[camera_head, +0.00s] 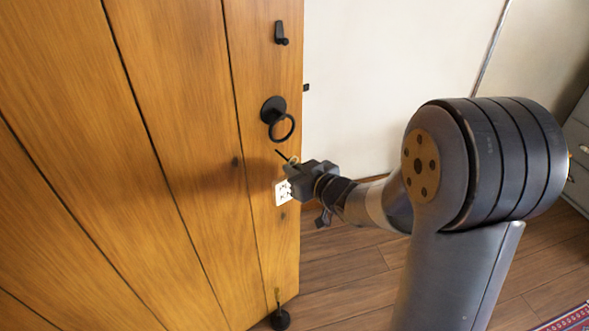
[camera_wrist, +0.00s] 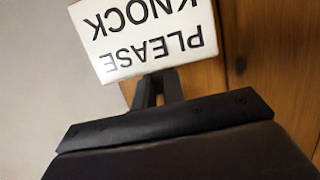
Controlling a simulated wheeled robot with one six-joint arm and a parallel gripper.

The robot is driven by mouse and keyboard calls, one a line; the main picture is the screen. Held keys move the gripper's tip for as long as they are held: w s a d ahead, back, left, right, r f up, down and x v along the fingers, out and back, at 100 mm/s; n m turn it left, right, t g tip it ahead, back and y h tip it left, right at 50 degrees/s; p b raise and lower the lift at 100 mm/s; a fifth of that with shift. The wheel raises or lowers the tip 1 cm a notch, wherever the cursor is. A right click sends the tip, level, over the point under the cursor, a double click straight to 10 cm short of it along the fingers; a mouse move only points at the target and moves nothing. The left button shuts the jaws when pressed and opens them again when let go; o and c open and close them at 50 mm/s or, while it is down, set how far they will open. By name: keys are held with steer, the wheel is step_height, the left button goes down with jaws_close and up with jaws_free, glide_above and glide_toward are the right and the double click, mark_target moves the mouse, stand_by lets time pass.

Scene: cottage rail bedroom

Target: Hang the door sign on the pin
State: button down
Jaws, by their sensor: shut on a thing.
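The door sign (camera_wrist: 150,62) is a white plate with black "PLEASE KNOCK" lettering, upside down in the wrist view. In the head view the sign (camera_head: 281,194) hangs just below my gripper, in front of the door. My gripper (camera_head: 293,170) is shut on the sign; its fingers (camera_wrist: 155,88) meet the plate's edge in the wrist view. A small yellowish loop (camera_head: 293,159) shows above the gripper. A thin dark pin-like stroke (camera_head: 281,155) is close to the loop, left of it; I cannot tell whether they touch.
The wooden plank door (camera_head: 180,120) fills the left side. It carries a black ring handle (camera_head: 273,110) above my gripper and a black hook (camera_head: 281,34) higher up. A dark round object (camera_head: 280,319) is at the door's foot. Wooden floor (camera_head: 345,275) is open to the right.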

steer(key=shift+w+a, duration=0.3)
steer(key=shift+w, duration=0.1)
stand_by(0.6)
steer(key=shift+w+a+f+b, duration=0.45)
steer(key=shift+w+f, duration=0.1)
steer(key=shift+f, duration=0.05)
stand_by(1.0)
steer(key=shift+w+a+f, duration=0.15)
steer(key=shift+w+a, duration=0.1)
steer(key=shift+w, duration=0.1)
stand_by(0.8)
steer(key=shift+f+b, duration=0.5)
stand_by(0.4)
